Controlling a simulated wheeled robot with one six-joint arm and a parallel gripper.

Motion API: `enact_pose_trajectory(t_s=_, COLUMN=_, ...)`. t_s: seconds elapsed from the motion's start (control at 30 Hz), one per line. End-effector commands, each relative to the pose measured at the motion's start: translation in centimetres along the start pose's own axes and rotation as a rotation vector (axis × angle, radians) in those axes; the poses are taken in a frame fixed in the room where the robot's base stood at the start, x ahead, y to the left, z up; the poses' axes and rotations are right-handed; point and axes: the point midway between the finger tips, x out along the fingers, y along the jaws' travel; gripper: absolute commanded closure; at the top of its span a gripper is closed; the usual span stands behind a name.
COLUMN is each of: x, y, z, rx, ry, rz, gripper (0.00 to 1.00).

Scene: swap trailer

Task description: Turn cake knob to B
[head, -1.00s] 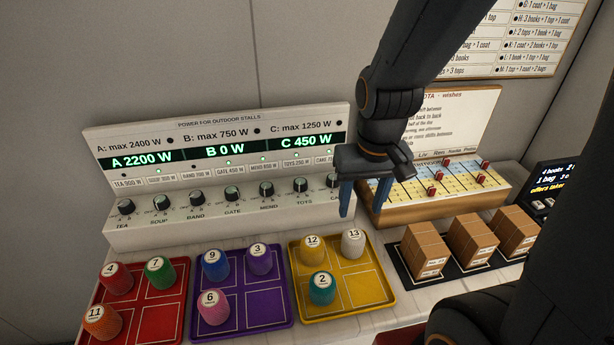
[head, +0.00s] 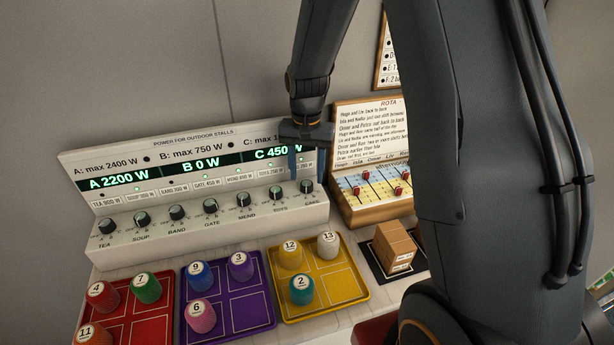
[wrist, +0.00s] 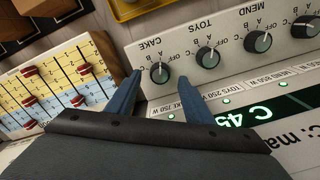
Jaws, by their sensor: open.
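The CAKE knob (head: 307,187) is a small dark round knob with a light face, at the right end of the sloped power panel (head: 160,222). It also shows in the wrist view (wrist: 159,73), where the panel appears upside down. My gripper (head: 307,177) is open, its two blue fingers pointing down at the panel's right end. In the wrist view the fingertips (wrist: 160,78) stand on either side of the CAKE knob with gaps. I cannot tell whether they are level with it. The knob's exact setting is too small to read. The display (head: 200,165) reads A 2200 W, B 0 W, C 450 W.
The TOYS knob (wrist: 208,57) is close beside the right finger in the wrist view. The rota board (head: 365,215) with red pegs stands just right of the panel. Red, purple (head: 228,325) and yellow trays (head: 345,290) with numbered pieces lie in front. A box (head: 394,245) stands at right.

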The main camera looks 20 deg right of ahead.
Motion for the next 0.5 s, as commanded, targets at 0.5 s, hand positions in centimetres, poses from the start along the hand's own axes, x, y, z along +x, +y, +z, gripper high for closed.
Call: enact_pose_trajectory(t_s=0.5, x=2.7, y=0.0, z=0.0, rx=-0.001, ry=0.001, rz=0.000, gripper=0.53)
